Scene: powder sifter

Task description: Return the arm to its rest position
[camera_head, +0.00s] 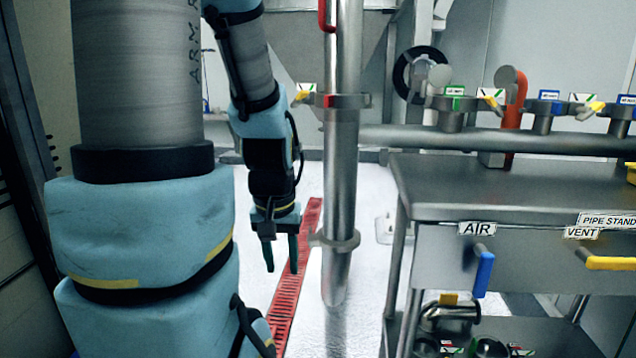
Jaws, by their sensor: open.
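My arm comes down from the top left of the head view in light blue and grey links. My gripper (281,254) hangs at its end, pointing down, with two dark fingers apart and nothing between them. It is left of the vertical steel pipe (341,190), with a gap between them, and appears above the red floor grating (291,290). The fingertips touch nothing that I can see.
A steel table (480,190) with AIR and VENT labels stands at the right, with a blue-handled valve (484,272) and a yellow handle (610,263). A horizontal pipe (500,139) with several valves runs behind it. Clamps and fittings (450,318) lie on the lower shelf.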

